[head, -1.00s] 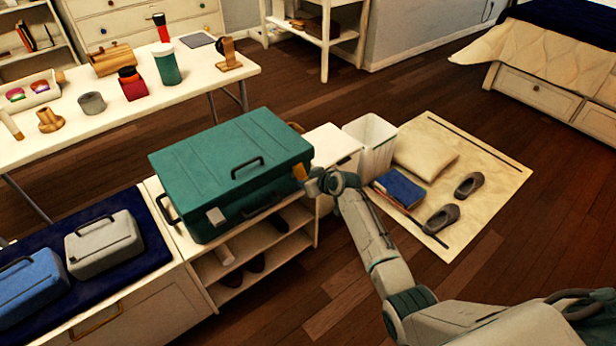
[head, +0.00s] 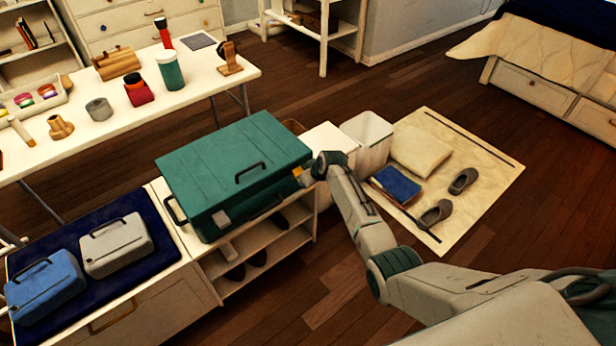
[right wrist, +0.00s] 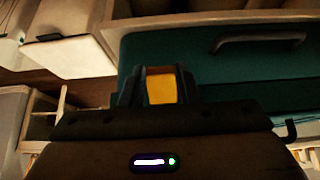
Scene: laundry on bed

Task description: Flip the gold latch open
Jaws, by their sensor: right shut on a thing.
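The large teal case (head: 235,165) lies closed on the white shelf bench. Its gold latch (head: 298,172) is at the right end of its front side. My right gripper (head: 307,174) is at that latch. In the right wrist view the gold latch (right wrist: 161,89) sits between the two dark fingers of my right gripper (right wrist: 160,78), which are shut on it, against the teal case (right wrist: 215,70). Whether the latch is turned cannot be told, as the fingers partly hide it. A silver latch (head: 222,218) is at the left of the front. My left gripper is out of view.
A blue case (head: 45,290) and a grey case (head: 117,245) lie on the navy cushion at left. A white bin (head: 368,140) stands behind my right arm. A table (head: 120,125) with several items is at the back. Open floor lies in front of the bench.

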